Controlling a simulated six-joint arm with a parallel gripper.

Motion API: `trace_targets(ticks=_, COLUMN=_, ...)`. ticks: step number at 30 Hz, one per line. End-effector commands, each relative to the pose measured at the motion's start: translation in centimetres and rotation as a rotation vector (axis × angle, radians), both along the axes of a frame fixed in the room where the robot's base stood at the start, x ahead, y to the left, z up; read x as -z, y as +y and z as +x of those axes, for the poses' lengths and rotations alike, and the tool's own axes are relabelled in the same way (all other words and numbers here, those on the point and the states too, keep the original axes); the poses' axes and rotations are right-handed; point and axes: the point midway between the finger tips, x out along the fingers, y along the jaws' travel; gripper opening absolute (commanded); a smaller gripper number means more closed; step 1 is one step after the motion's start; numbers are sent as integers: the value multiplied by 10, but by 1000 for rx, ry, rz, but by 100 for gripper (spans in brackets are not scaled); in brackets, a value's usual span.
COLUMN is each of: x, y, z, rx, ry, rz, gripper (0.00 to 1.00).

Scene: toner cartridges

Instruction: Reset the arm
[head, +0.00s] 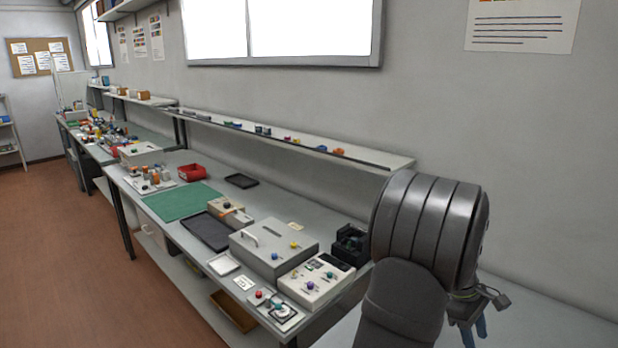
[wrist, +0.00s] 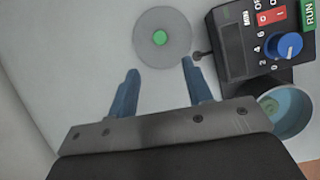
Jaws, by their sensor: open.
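My arm stands at the right of the head view, with my gripper (head: 474,327) low at its end, partly cut off by the lower edge. In the wrist view my gripper (wrist: 160,85) has its two blue fingers spread apart with nothing between them. Just beyond the fingertips is a round grey disc (wrist: 150,22) with a green centre, on a pale surface. No toner cartridge can be made out clearly in either view.
In the wrist view, a black control box (wrist: 262,40) with a blue knob and a blue-rimmed cup (wrist: 283,112) are right of the fingers. In the head view, a long bench holds a grey case (head: 272,250), a green mat (head: 180,201) and a red bin (head: 192,172). A shelf (head: 380,157) runs above.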

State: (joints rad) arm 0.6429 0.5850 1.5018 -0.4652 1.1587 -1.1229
Motion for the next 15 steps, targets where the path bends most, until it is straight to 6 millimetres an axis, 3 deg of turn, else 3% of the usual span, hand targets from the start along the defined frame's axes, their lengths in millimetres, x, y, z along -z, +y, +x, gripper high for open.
trace_targets(ticks=1, x=0, y=1, z=0, rx=1, ry=2, rz=2, gripper=46)
trace_targets(ticks=15, x=90, y=-29, z=-30, rx=1, ry=3, rz=3, gripper=46)
